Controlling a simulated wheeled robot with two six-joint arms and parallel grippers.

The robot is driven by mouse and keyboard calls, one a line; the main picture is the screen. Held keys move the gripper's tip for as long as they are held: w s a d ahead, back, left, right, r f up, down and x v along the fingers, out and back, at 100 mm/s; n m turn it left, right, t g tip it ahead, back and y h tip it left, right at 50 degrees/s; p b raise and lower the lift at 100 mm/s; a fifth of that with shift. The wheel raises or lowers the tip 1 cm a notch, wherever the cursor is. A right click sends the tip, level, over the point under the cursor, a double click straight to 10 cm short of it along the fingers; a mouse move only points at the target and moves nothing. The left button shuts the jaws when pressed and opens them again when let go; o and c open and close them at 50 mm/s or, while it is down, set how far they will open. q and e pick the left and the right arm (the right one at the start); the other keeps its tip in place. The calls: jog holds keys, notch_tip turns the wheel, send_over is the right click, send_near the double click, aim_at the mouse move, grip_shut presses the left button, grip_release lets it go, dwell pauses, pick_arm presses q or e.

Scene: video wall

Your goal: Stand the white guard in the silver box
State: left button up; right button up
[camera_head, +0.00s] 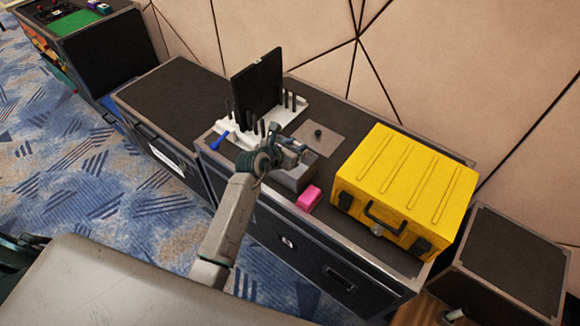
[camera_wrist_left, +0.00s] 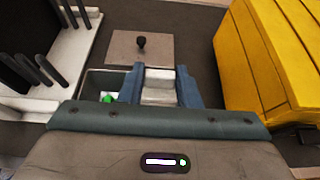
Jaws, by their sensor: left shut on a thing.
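My left gripper (camera_head: 296,152) is shut on the white guard (camera_wrist_left: 158,87), a small pale piece between its blue fingers (camera_wrist_left: 160,86). In the head view the guard is mostly hidden by the gripper and wrist. The silver box (camera_head: 297,178) is an open grey box on the black case top, right below the gripper. In the left wrist view the box (camera_wrist_left: 92,82) shows partly behind and left of the fingers, with a green thing (camera_wrist_left: 107,99) inside. I cannot tell whether the guard touches the box. My right gripper is not in view.
A flat plate with a black knob (camera_head: 319,136) lies behind the box. A white rack (camera_head: 236,131) with dark pegs holds an upright black panel (camera_head: 258,85) at left. A pink block (camera_head: 308,198) lies in front and a yellow case (camera_head: 405,190) stands at right.

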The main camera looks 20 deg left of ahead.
pick_arm(q)
notch_tip(320, 180, down, 10)
jog(key=shift+r, duration=0.25)
jog(key=shift+f, duration=0.1)
jog(key=o, duration=0.7)
jog(key=shift+s, duration=0.15)
jog(key=v, duration=1.2)
